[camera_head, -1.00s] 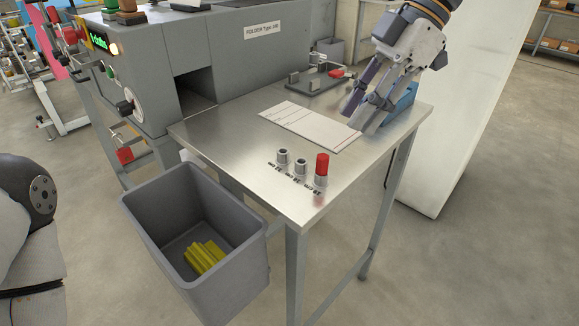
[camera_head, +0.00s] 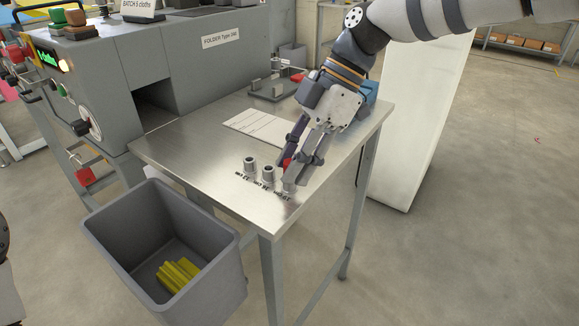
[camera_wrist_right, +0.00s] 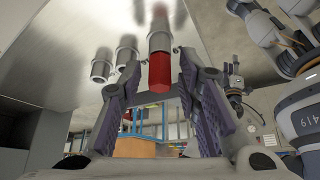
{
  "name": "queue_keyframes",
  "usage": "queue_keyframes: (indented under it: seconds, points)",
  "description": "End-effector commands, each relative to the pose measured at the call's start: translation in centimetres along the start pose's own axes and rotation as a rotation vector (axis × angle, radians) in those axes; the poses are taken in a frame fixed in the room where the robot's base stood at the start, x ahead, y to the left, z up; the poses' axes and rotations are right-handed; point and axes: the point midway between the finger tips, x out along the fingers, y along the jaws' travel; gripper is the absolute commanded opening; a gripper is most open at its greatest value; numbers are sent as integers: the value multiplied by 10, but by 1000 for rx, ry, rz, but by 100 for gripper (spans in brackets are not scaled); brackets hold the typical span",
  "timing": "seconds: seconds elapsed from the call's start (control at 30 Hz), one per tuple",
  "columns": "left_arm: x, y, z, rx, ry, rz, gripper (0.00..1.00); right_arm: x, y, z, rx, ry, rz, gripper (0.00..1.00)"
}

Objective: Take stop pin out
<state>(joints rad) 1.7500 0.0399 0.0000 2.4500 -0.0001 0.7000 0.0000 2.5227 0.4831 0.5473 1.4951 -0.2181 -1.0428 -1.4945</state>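The stop pin has a red cap (camera_head: 287,163) and stands in the rightmost of the metal sockets near the table's front corner. In the head view my right gripper (camera_head: 291,170) reaches down over it, and its fingers hide most of the pin. In the right wrist view the red cap (camera_wrist_right: 160,72) sits between the spread fingers of the right gripper (camera_wrist_right: 157,82), with the metal socket (camera_wrist_right: 160,40) beyond it. The fingers look open, with gaps on both sides of the cap. My left gripper is out of view.
Two empty-looking metal sockets (camera_head: 250,164) stand left of the pin on the steel table (camera_head: 190,140). A white sheet (camera_head: 257,125) lies behind them. A grey bin (camera_head: 110,245) with yellow cloths hangs low at the front left. The folder machine (camera_head: 185,65) stands behind.

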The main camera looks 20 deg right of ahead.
Motion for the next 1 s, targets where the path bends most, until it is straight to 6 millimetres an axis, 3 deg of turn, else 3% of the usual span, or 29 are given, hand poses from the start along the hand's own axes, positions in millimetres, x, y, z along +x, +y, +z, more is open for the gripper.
queue_keyframes:
  seconds: [0.1,0.27,0.63,1.0]
  points:
    - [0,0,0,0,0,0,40,0,0,0,0,0,0,31]
    - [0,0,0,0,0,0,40,0,0,0,0,0,0,0]
    - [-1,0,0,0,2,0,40,-3,0,-1,0,0,2,0]
    - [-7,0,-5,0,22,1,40,-24,0,-14,-1,1,4,0]
